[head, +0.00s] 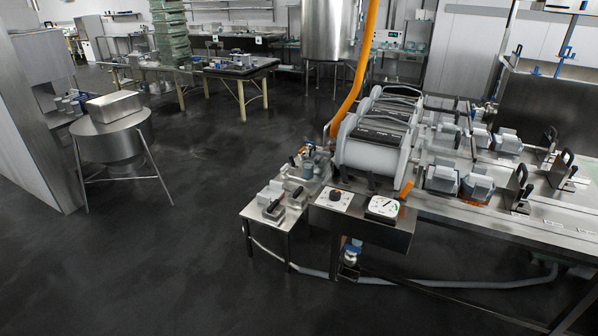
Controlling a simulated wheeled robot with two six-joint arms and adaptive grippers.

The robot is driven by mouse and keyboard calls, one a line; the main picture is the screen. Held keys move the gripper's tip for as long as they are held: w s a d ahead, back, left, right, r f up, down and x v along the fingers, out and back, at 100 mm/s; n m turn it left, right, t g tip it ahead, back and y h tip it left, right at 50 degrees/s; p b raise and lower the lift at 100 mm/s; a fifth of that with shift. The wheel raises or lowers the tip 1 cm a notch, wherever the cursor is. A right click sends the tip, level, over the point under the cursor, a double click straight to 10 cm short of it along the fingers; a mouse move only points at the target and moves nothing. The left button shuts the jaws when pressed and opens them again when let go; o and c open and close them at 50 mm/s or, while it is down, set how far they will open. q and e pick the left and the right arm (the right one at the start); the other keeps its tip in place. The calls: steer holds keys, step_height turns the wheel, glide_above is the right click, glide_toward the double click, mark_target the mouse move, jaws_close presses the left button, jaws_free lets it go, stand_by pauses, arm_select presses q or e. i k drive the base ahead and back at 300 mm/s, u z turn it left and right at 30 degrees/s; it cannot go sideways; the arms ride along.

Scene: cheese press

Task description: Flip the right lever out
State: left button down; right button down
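A steel cheese press bench (450,207) stands at the right, with white cylindrical drums (372,150) on it. Upright black-handled levers stand on its right part: a front one (521,188), one farther right (564,168) and one behind (548,141). A short orange handle (405,188) leans beside the near drum. I cannot tell which of these is the task's right lever. Neither of my grippers is in view, and nothing is seen touching the levers.
A small side table (262,215) with metal parts, a dial gauge (384,207) and a knob panel (334,200) are at the bench's near left. An orange hose (362,60) rises behind. A grey pipe (470,284) runs low under the bench. Dark floor (150,260) is clear at left.

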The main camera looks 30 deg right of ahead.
mark_target(369, 174)
steer(key=u, duration=0.3)
steer(key=i, duration=1.05)
steer(key=z, duration=0.85)
steer(key=i, duration=0.65)
steer(key=z, duration=0.7)
